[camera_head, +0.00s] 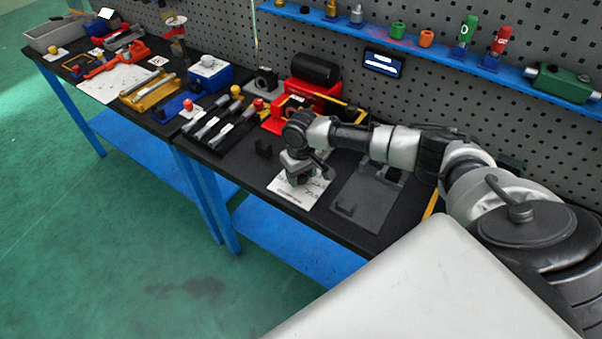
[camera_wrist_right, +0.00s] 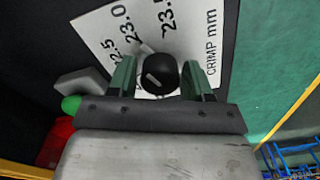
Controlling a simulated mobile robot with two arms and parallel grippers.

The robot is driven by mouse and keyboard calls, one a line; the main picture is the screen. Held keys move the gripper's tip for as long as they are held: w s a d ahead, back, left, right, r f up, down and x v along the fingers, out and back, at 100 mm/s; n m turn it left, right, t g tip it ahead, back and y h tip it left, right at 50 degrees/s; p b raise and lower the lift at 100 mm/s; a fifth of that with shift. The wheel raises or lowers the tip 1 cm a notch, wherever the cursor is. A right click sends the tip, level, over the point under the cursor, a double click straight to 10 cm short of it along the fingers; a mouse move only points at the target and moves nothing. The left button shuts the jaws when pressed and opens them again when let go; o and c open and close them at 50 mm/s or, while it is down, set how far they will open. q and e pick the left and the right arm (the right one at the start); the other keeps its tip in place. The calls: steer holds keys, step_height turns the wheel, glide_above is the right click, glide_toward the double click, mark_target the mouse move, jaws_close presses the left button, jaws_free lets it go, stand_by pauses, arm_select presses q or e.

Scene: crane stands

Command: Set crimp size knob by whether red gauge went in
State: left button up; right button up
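In the right wrist view the crimp size knob (camera_wrist_right: 158,73) is round and black with a white pointer line. It stands on a white sheet (camera_wrist_right: 100,28) marked 22.5, 23.0, 23.5 and CRIMP mm. My right gripper (camera_wrist_right: 159,70) has one finger on each side of the knob, very close to it; I cannot tell whether they touch. In the head view my right gripper (camera_head: 299,172) is low over that sheet (camera_head: 294,191) and hides the knob. The red gauge (camera_head: 502,40) stands upright on the blue wall shelf, beside a green gauge (camera_head: 468,28). My left gripper is not in view.
A red machine (camera_head: 308,92) with a black cylinder stands behind my right gripper. A dark grey plate (camera_head: 368,200) lies to its right. Several tools lie in a black tray (camera_head: 222,124) to the left. A small lit display (camera_head: 383,63) hangs on the pegboard.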

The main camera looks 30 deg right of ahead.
steer(key=c, duration=0.6)
